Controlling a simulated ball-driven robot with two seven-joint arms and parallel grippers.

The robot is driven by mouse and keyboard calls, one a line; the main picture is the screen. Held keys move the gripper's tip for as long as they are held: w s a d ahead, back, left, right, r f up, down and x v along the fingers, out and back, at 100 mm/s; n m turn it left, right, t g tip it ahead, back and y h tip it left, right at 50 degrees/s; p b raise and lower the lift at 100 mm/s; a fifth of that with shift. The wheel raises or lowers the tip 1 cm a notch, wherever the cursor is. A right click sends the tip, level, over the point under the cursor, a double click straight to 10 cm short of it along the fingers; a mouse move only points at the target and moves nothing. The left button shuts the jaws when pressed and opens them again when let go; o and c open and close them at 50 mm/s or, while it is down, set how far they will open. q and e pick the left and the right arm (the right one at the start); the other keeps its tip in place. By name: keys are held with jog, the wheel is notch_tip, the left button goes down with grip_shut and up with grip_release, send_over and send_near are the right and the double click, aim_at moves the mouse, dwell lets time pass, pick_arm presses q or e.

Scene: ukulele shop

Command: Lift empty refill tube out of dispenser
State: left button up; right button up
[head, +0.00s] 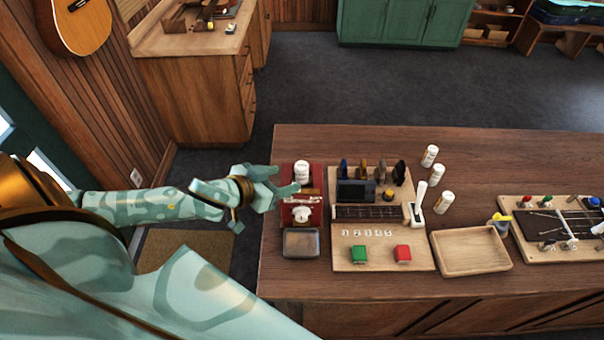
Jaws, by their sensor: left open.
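The red dispenser (290,222) stands at the left end of the wooden counter. A white tube (302,171) with a printed label stands upright at its back. A white rounded part (303,209) shows on its front, above a grey tray (301,243). My left gripper (287,180) is open and reaches in from the left, its fingers beside the white tube at about its lower part. I cannot tell whether a finger touches it. The tube's base is hidden. My right gripper is not in view.
Two white labelled bottles, one far (429,156) and one nearer (443,203), stand on the counter (520,155). A wooden board (385,262) with a fretboard and red and green blocks lies right of the dispenser. Beyond it are an empty wooden tray (471,250) and a tool board (545,247).

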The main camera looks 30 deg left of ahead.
aim_at(297, 175)
pick_arm(q)
jog(key=x, duration=0.4)
jog(key=shift+w+f, duration=0.15)
jog(key=shift+w, duration=0.2)
jog(key=x, duration=0.2)
jog(key=p+x, duration=0.1)
jog(key=x, duration=0.2)
jog(key=shift+w+r, duration=0.3)
jog(key=shift+w, duration=0.1)
jog(key=shift+s, duration=0.1)
jog(key=c, duration=1.1)
jog(key=shift+r, duration=0.1)
